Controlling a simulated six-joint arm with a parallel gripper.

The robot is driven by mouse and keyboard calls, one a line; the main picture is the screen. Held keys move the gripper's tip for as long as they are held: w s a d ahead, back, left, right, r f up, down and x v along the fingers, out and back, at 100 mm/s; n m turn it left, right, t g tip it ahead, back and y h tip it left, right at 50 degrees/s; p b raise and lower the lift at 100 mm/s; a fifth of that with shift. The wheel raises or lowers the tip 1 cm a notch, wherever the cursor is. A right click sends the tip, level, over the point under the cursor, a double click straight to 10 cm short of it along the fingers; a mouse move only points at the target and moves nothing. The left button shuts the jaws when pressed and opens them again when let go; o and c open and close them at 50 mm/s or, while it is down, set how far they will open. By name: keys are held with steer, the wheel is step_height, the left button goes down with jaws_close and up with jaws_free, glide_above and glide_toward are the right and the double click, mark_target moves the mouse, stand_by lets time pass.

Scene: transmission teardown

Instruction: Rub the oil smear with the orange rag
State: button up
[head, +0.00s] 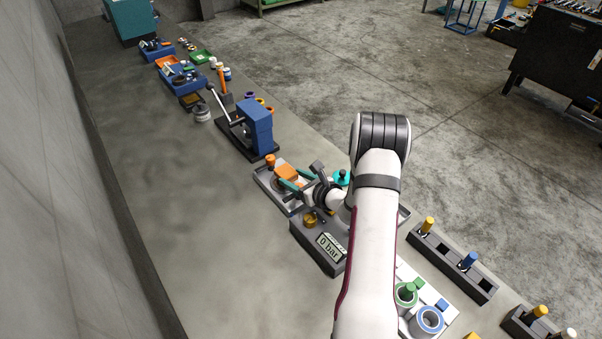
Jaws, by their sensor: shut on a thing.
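My gripper (291,178), with green fingers, reaches left over a grey tray (263,179) in the middle of the bench. It is shut on the orange rag (287,172), a small orange piece between its fingers. The rag is low over the tray; I cannot tell whether it touches the surface. I cannot make out the oil smear; my gripper, wrist and the rag cover part of the tray.
An orange-topped part (270,160) stands at the tray's far corner. A grey box reading "0 bar" (331,246) is just nearer. A blue press (255,127) stands beyond. Pegged dark racks (453,264) are at right. The bench's left side is clear.

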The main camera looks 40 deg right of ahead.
steer(key=shift+a+f, duration=0.1)
steer(key=shift+a, duration=2.05)
step_height(320, 180, up, 6)
steer(key=shift+w+d, duration=0.1)
step_height(320, 180, up, 3)
steer(key=shift+r, duration=0.15)
steer(key=shift+f, duration=4.15)
steer(key=shift+f, duration=0.15)
steer(key=shift+d, duration=0.1)
